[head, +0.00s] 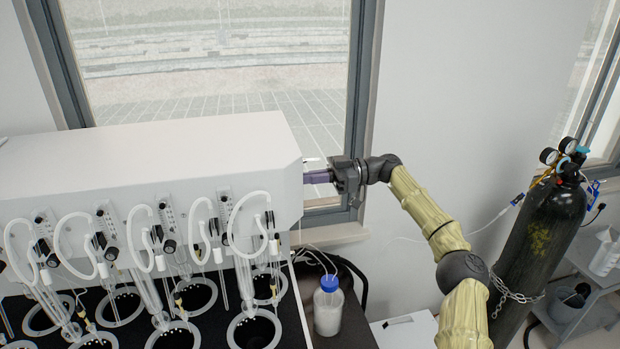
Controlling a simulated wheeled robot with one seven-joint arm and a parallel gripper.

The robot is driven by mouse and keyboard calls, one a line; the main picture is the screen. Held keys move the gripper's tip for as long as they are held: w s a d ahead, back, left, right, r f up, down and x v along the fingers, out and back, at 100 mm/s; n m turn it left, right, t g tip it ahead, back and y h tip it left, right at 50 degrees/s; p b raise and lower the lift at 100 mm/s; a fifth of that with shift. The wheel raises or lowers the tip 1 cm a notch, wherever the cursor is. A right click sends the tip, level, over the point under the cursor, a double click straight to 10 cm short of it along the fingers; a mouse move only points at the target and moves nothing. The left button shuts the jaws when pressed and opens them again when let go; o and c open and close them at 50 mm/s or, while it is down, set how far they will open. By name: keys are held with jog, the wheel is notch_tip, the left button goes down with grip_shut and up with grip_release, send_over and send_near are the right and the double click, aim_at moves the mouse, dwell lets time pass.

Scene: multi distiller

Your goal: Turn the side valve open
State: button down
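The multi distiller (150,160) is a long white housing on the left, with a row of glass tubes, hoses and small valves on its front. The fingertips are at or very close to that face. A thin pale piece (313,159) sticks out just above the fingers. The side valve cannot be made out; it may be hidden at the fingertips. I cannot tell whether the fingers are apart or closed.
A bottle with a blue cap (328,305) stands below my arm, beside the distiller. A dark gas cylinder (540,245) with gauges is chained at the right. A grey shelf cart (590,290) stands beyond it. A window (210,60) is behind. The wall space between arm and cylinder is clear.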

jog(key=shift+d+r+h, duration=0.1)
jog(key=shift+r+h, duration=0.1)
jog(key=shift+h, duration=0.2)
jog(key=r+t+h+p, duration=0.1)
jog(key=h+p, duration=0.3)
jog(key=h, duration=0.1)
jog(key=r+t+h+p, duration=0.1)
jog(key=r+h+p, duration=0.1)
jog(key=h+p, duration=0.2)
jog(key=r+t+h+p, duration=0.1)
jog(key=r+h+p, duration=0.1)
jog(key=h+p, duration=0.3)
jog(key=shift+d+r+h, duration=0.1)
jog(key=shift+d+h, duration=0.05)
jog(key=shift+h, duration=0.55)
jog(key=shift+d+r+h, duration=0.1)
jog(key=shift+d+h, duration=0.05)
jog(key=shift+h, duration=0.55)
jog(key=c, duration=1.6)
grip_release()
jog(key=shift+w, duration=0.1)
jog(key=shift+c, duration=0.2)
